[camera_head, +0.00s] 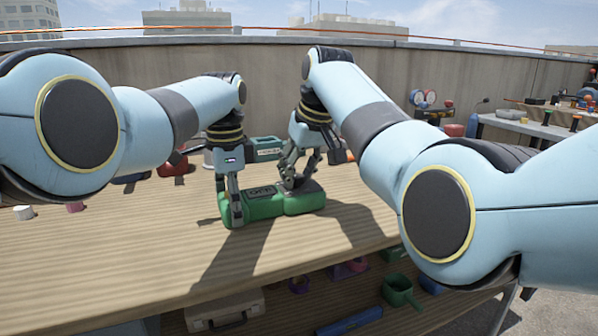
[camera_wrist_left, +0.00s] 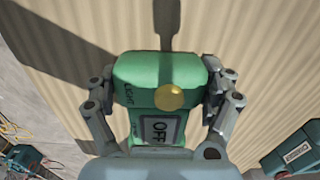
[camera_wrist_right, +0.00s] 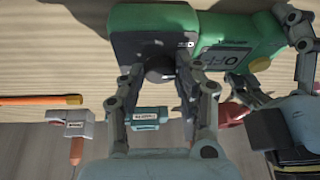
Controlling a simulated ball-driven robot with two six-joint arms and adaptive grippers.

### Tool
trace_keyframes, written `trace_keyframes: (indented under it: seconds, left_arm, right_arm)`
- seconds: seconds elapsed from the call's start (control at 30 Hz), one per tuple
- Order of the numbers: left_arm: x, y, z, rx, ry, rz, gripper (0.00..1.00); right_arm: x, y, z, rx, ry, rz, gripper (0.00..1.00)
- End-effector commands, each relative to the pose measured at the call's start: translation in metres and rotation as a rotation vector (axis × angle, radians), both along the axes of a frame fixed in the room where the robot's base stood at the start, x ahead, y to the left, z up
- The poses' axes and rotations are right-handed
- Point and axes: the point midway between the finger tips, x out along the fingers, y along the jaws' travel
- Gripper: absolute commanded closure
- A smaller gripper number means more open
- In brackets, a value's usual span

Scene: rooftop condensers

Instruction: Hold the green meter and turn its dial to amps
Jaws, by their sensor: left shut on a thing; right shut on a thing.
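The green meter (camera_head: 305,203) lies on the wooden bench. Its screen (camera_wrist_left: 160,128) reads OFF in the left wrist view, and a brass-coloured round part (camera_wrist_left: 169,97) shows beside it. My left gripper (camera_head: 234,203) is shut across the meter's left end, with a finger on each side. My right gripper (camera_head: 293,182) comes down over the meter's right end. In the right wrist view its fingers are shut on the dark round dial (camera_wrist_right: 160,70). The dial's markings are mostly hidden by the fingers, so I cannot tell its pointer's direction.
A teal labelled box (camera_head: 266,148) stands behind the meter, and a red object (camera_head: 172,167) lies behind my left gripper. A white cup (camera_head: 24,212) and a pink one (camera_head: 75,207) are at the left. The bench in front is clear. A lower shelf holds a case (camera_head: 222,312).

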Motion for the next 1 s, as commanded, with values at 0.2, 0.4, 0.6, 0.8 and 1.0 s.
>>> trace_keyframes:
  seconds: [0.2, 0.4, 0.6, 0.8, 1.0]
  left_arm:
    - [0.0, 0.0005, -0.0003, 0.001, 0.0, 0.0, 0.7]
    - [-0.0001, 0.0005, -0.0004, 0.001, 0.0, 0.0, 0.7]
    - [-0.0001, 0.0005, -0.0004, 0.001, 0.0, 0.0, 0.7]
    - [-0.0001, 0.0006, -0.0004, 0.001, 0.0, 0.0, 0.7]
    - [-0.0001, 0.0006, -0.0004, 0.001, 0.0, 0.0, 0.7]
  right_arm:
    - [-0.0006, 0.0013, -0.0002, 0.001, -0.001, -0.142, 1.0]
    - [-0.0006, 0.0012, -0.0002, 0.0, 0.0, -0.23, 1.0]
    - [-0.0007, 0.0012, -0.0001, -0.001, -0.002, -0.268, 1.0]
    - [-0.0007, 0.0013, -0.0001, 0.0, -0.001, -0.277, 1.0]
    - [-0.0007, 0.0013, -0.0001, -0.001, -0.001, -0.276, 1.0]
